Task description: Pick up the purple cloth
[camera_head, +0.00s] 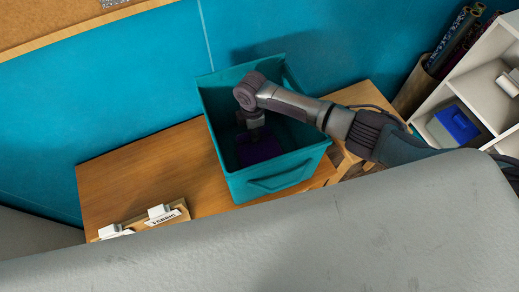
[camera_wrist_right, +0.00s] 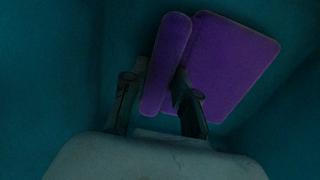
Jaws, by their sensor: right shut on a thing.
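The purple cloth (camera_head: 262,150) lies inside the teal bin, low down near its floor. In the right wrist view it shows as a narrow upright purple piece (camera_wrist_right: 167,62) beside a wider flat purple panel (camera_wrist_right: 235,65). My right gripper (camera_head: 254,134) reaches down into the bin over the cloth. In the wrist view its two fingers stand on either side of the narrow purple piece, and it is shut on it. The right finger sits between the narrow piece and the wide panel. The fingertips are dim in the head view. My left gripper is not in view.
The teal bin (camera_head: 272,186) has high walls around my right gripper and stands on a wooden table (camera_head: 120,172). A holder labelled "FABRIC" (camera_head: 163,218) is at the table's front. A white shelf (camera_head: 475,88) with a blue item stands at the right. A grey surface (camera_head: 330,245) fills the foreground.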

